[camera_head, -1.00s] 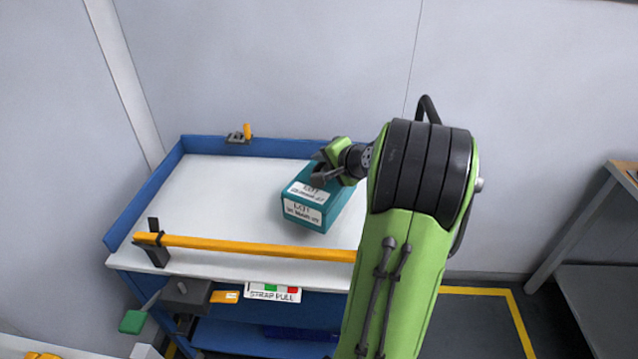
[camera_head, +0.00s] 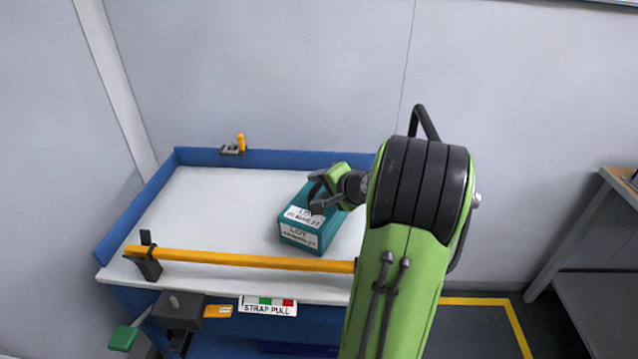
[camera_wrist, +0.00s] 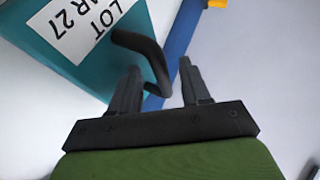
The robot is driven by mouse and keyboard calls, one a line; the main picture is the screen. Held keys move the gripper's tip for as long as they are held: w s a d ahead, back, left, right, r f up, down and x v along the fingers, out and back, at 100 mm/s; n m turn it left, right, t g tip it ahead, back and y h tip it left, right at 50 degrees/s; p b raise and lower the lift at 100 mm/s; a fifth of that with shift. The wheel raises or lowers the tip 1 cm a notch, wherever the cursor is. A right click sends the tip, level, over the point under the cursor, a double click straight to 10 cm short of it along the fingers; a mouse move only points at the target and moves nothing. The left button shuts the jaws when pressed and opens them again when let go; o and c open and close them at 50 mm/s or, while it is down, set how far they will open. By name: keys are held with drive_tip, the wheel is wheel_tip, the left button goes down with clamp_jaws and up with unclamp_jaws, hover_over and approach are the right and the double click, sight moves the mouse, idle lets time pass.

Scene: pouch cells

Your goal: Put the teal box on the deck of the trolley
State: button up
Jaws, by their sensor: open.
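The teal box (camera_head: 312,238) with white lot labels sits on a white deck (camera_head: 215,205) with blue raised edges. This unit looks like the trolley, but I cannot be sure. The box is right of the deck's middle, behind an orange bar. My gripper (camera_head: 316,191) is at the top of the box, with its dark fingers apart.
The orange bar (camera_head: 240,259) spans the deck's front edge. A small yellow-handled latch (camera_head: 240,143) is at the back edge. A grey shelf unit (camera_head: 590,290) stands right.

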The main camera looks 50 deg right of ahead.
drive_tip(key=p+v, duration=0.3)
drive_tip(key=v, duration=0.8)
drive_tip(key=w+a+n+g+y, duration=0.3)
drive_tip(key=a+n, duration=0.8)
drive_tip(key=a, duration=1.1)
drive_tip(key=s+a+n+g, duration=0.3)
drive_tip(key=s+a+n, duration=0.3)
drive_tip(key=s, duration=0.6)
drive_tip(key=shift+a+r+h, duration=0.3)
drive_tip(key=shift+a+r, duration=0.15)
drive_tip(key=shift+a, duration=0.5)
